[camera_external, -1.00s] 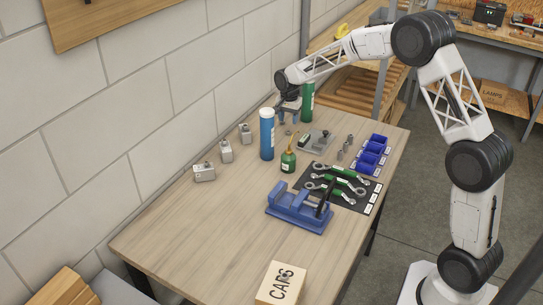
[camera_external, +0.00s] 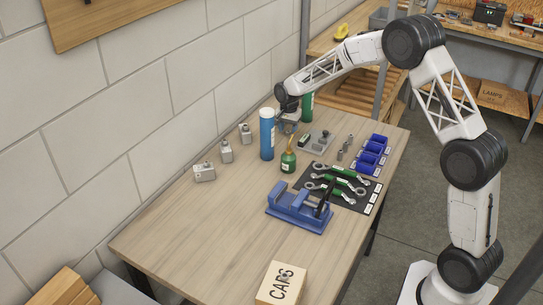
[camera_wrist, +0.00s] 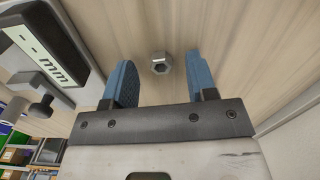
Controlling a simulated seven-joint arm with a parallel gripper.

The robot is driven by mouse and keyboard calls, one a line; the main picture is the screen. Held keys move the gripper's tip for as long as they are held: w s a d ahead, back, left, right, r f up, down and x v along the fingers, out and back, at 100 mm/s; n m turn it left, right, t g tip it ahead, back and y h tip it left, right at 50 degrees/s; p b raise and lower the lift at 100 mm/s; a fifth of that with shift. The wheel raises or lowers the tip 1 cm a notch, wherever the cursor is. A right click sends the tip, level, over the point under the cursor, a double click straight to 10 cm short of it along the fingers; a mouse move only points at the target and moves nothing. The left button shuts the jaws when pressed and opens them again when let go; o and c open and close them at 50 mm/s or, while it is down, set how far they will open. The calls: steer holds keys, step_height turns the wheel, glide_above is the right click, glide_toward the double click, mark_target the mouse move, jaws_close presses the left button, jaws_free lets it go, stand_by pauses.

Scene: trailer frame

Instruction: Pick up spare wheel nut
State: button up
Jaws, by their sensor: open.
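The wheel nut (camera_wrist: 161,62) is a small grey hex nut lying on the wooden table, seen in the wrist view just beyond and between my fingertips. My gripper (camera_wrist: 163,80) is open, with one blue finger on each side of the nut's line and nothing between them. In the external view my gripper (camera_external: 287,124) is low over the far end of the table, behind the blue bottle and the green oil can. The nut cannot be made out there; the gripper appears to cover it.
A blue bottle (camera_external: 267,135) and a green bottle (camera_external: 308,103) stand close to my gripper. A grey gauge with an "mm" display (camera_wrist: 45,45) lies to the left in the wrist view. A green oil can (camera_external: 288,160) and blue vise (camera_external: 300,210) are nearer. The table's front left is clear.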

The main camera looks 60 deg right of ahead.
mark_target(288, 132)
steer(key=shift+f, duration=0.45)
jaws_close()
stand_by(0.4)
step_height(288, 132, up, 10)
stand_by(0.7)
stand_by(0.5)
